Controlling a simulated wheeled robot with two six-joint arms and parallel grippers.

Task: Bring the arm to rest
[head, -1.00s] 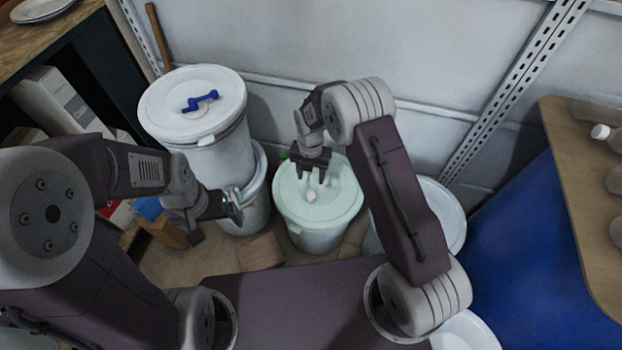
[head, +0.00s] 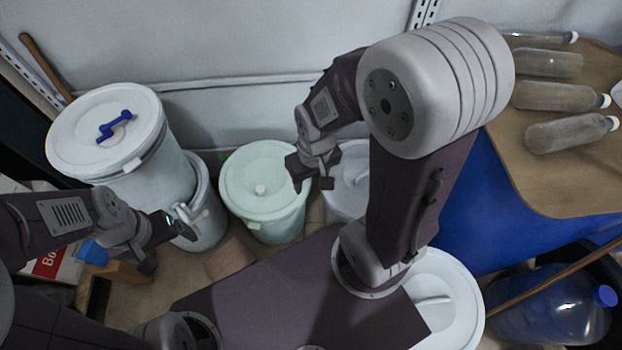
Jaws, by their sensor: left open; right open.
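My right gripper (head: 311,180) is open and empty. In the head view it hangs at the right edge of the pale green drum (head: 262,185), in front of its rim; I cannot tell whether it touches. The drum stands upright, lid on, with a small pale knob (head: 260,189) on top. My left gripper (head: 170,243) is open and empty, low at the left, in front of the stacked white drums. The upper white drum (head: 160,170) has a blue handle-like piece (head: 115,126) lying on its lid.
A white-lidded drum (head: 349,172) stands right of the green one. Another white lid (head: 445,300) is at the lower right. Several clear bottles lie on a brown tabletop (head: 500,160) above a blue surface (head: 480,215). A large blue bottle (head: 555,310) is at the lower right. A wooden stick (head: 45,68) leans at the back left.

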